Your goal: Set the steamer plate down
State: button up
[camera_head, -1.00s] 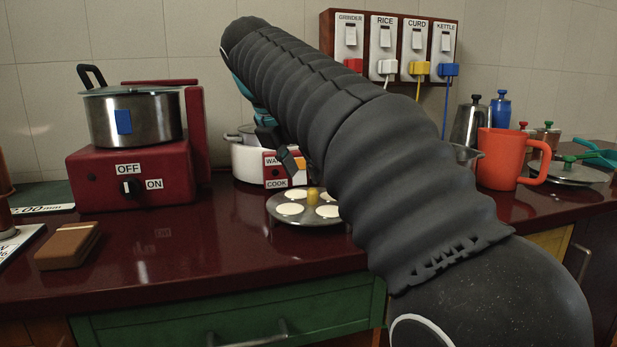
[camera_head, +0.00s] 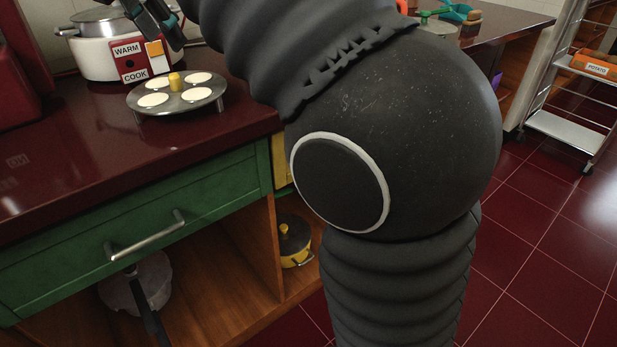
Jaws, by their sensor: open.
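The steamer plate (camera_head: 176,108) is a round grey metal plate with short legs, standing level on the dark red counter. It carries several white round cakes (camera_head: 197,78) and has a yellow knob (camera_head: 176,81) at its middle. My gripper (camera_head: 165,27) is open, at the top left of the view, above and behind the plate and apart from it. Nothing shows between its fingers. Its upper part is cut off by the picture's edge.
A white cooker (camera_head: 93,57) with a WARM/COOK switch panel (camera_head: 139,60) stands just behind the plate. The counter (camera_head: 105,135) in front and left of the plate is clear. Below are a green drawer (camera_head: 150,205) and an open shelf with pots.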

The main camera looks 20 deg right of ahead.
jog(key=s+d+f+m, duration=0.1)
jog(key=d+f+m, duration=0.1)
jog(key=s+d+f+m, duration=0.2)
jog(key=d, duration=0.1)
jog(key=s+d+f+m+y, duration=0.1)
jog(key=s+d+f+m, duration=0.1)
jog(key=m, duration=0.1)
jog(key=shift+s+d, duration=0.15)
jog(key=shift+d, duration=0.05)
jog(key=s+d+f+m+y, duration=0.1)
jog(key=s+d+f+m, duration=0.3)
jog(key=s+f+m, duration=0.4)
jog(key=s+d+f+m+y, duration=0.1)
jog(key=s+d+f+m, duration=0.2)
jog(key=s+f+m, duration=0.5)
notch_tip(320, 180, down, 6)
jog(key=m, duration=0.2)
jog(key=shift+s+d+f+m+t, duration=0.25)
jog(key=shift+d+m+t, duration=0.05)
jog(key=shift+d+t, duration=0.1)
